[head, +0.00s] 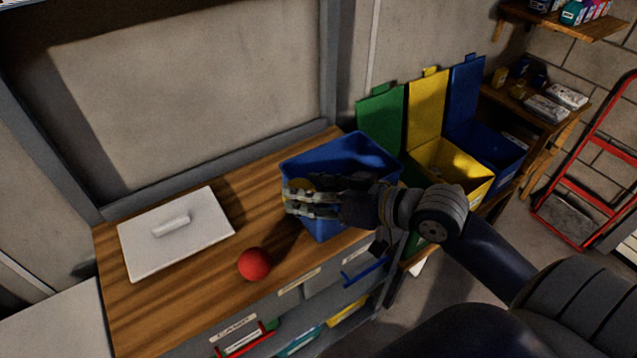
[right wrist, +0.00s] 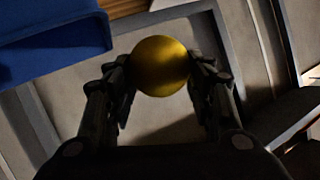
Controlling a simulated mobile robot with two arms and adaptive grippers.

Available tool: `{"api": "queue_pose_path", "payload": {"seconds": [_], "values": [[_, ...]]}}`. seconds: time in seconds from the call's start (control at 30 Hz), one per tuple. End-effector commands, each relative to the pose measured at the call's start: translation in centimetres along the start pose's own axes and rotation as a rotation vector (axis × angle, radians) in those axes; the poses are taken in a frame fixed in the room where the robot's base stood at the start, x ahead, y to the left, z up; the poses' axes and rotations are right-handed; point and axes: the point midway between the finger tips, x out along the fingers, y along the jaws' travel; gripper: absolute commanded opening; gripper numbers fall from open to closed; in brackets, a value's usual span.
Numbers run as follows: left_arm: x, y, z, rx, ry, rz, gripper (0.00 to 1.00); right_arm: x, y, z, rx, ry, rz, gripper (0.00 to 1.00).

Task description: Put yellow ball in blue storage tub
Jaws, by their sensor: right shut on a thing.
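The yellow ball (right wrist: 160,66) is between the two fingers of my right gripper (right wrist: 160,80) in the right wrist view, with both fingers touching it. In the head view the ball (head: 298,186) shows only in part behind the fingers of my right gripper (head: 300,200). The blue storage tub (head: 335,150) is open-topped and stands on the wooden bench. The gripper and ball overlap the tub's near left part in the head view; I cannot tell their exact height over its rim. The tub's wall (right wrist: 50,30) also shows at the upper left in the right wrist view. My left gripper is not in view.
A red ball (head: 254,264) and a white lid with a handle (head: 176,232) lie on the wooden bench (head: 130,310). Green, yellow (head: 450,172) and blue bins with raised lids stand to the right of the tub. A red hand truck (head: 592,165) is at the far right.

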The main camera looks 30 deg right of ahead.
Motion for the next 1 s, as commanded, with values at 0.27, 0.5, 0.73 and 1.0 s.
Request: {"api": "queue_pose_path", "payload": {"seconds": [0.27,0.5,0.73,1.0], "values": [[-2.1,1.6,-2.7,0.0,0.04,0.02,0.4,2.7,5.8,-2.8,0.004,-0.002,0.005,0.26],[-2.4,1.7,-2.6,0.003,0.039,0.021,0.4,3.9,8.2,-3.6,0.003,-0.002,0.002,0.26],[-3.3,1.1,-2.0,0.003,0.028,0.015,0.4,4.9,9.0,-1.3,0.009,-0.006,0.002,0.26],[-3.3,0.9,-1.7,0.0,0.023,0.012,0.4,5.3,9.3,-0.4,0.002,-0.003,0.003,0.26]]}}
